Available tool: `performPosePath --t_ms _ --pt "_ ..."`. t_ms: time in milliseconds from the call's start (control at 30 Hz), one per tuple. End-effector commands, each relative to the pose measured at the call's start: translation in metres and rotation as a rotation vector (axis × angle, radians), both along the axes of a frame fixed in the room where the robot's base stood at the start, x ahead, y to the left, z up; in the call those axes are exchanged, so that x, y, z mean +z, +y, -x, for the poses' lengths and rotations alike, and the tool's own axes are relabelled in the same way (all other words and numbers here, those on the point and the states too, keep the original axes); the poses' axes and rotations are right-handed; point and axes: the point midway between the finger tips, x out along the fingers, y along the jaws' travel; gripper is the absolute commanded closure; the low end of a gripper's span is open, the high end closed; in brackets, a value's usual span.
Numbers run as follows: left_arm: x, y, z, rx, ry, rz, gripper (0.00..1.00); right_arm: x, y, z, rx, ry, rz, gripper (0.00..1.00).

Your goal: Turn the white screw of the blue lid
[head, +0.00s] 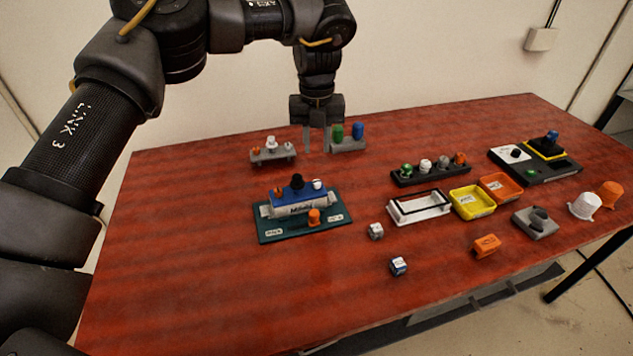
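The blue lid (290,200) sits on a grey box lettered on its front (300,211), on a dark green base plate (270,234). The white screw (317,184) stands at the right end of the lid. A black knob (297,182) is in the lid's middle and an orange screw (279,191) is at its left end. My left gripper (316,148) points down above and behind the lid, apart from it. Its two fingers are spread with nothing visible between them. My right gripper is out of view.
A black rack (430,175), white frame (418,207), yellow tray (472,201) and orange tray (501,187) lie to the right. The table's (190,260) left and front areas are clear.

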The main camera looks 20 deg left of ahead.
Motion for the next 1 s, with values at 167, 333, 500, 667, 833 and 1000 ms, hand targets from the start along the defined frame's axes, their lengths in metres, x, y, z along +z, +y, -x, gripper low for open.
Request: performPosePath --t_ms 167,333,500,667,833,1000 --pt "-0.021 0.000 0.001 -0.001 0.005 -0.002 0.72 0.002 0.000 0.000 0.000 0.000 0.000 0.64" --pt "-0.053 0.000 0.001 -0.002 0.007 -0.001 0.72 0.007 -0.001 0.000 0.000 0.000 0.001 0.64" --pt "-0.081 0.000 0.001 0.000 0.004 -0.001 0.72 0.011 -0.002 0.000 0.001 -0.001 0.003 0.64" --pt "-0.099 0.000 0.001 0.000 0.003 -0.001 0.72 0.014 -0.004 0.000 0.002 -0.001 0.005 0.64" --pt "-0.106 0.000 0.000 0.000 0.001 -0.001 0.72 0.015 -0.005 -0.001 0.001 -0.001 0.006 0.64" --pt "-0.107 0.000 0.000 0.000 0.001 -0.001 0.72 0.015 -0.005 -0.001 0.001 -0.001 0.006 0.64"
